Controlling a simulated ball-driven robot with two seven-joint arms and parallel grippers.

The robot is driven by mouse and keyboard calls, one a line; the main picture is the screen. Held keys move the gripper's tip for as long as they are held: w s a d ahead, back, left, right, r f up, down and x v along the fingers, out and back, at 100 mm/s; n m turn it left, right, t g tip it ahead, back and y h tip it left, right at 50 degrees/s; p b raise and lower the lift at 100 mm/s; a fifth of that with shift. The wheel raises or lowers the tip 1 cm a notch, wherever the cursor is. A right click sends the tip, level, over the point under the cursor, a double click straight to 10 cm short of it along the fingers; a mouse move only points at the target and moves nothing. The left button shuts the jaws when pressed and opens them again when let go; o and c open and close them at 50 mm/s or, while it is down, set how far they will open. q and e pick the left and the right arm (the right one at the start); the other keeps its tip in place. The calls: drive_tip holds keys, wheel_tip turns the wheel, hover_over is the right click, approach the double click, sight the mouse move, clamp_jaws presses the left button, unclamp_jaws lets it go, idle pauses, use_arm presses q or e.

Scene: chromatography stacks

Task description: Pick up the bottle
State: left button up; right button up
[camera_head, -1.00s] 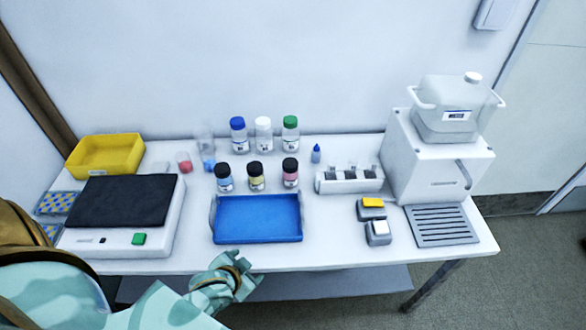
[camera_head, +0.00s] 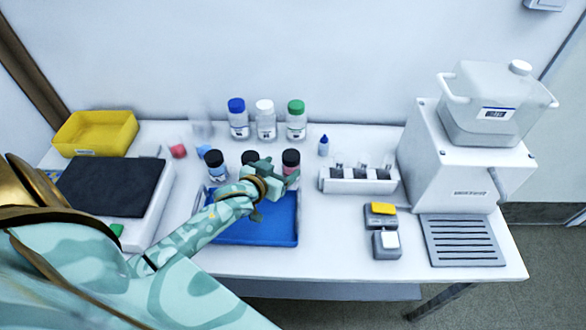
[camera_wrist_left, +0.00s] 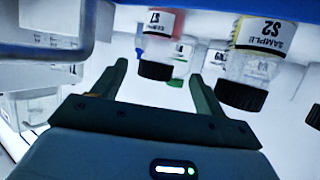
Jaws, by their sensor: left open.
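My left gripper (camera_head: 277,190) is open and empty above the blue tray (camera_head: 262,232), just in front of the black-capped sample bottles. In the left wrist view its fingers (camera_wrist_left: 158,72) point towards the pink bottle (camera_wrist_left: 165,47), whose black cap appears between the fingertips, apart from them. The yellow bottle (camera_wrist_left: 248,68) appears right of the fingers, upside down in that view. In the head view the pink bottle (camera_head: 291,166) stands behind the gripper, the blue bottle (camera_head: 215,167) stands to the left, and the middle black cap (camera_head: 250,157) is partly covered. My right gripper is out of view.
Bottles with blue (camera_head: 237,118), white (camera_head: 265,120) and green (camera_head: 296,120) caps stand behind. A white vial rack (camera_head: 358,185) and a machine (camera_head: 450,165) stand right. A yellow bin (camera_head: 95,133) and black-topped device (camera_head: 112,187) are left.

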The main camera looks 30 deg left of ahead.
sight(286, 164)
use_arm(q)
drive_tip(key=shift+w+f, duration=0.3)
drive_tip(key=shift+w, duration=0.35)
drive_tip(key=b+x, duration=0.2)
drive_tip(key=x, duration=0.3)
drive_tip(key=shift+d, duration=0.15)
drive_tip(key=shift+r, duration=0.15)
drive_tip(key=c, duration=1.2)
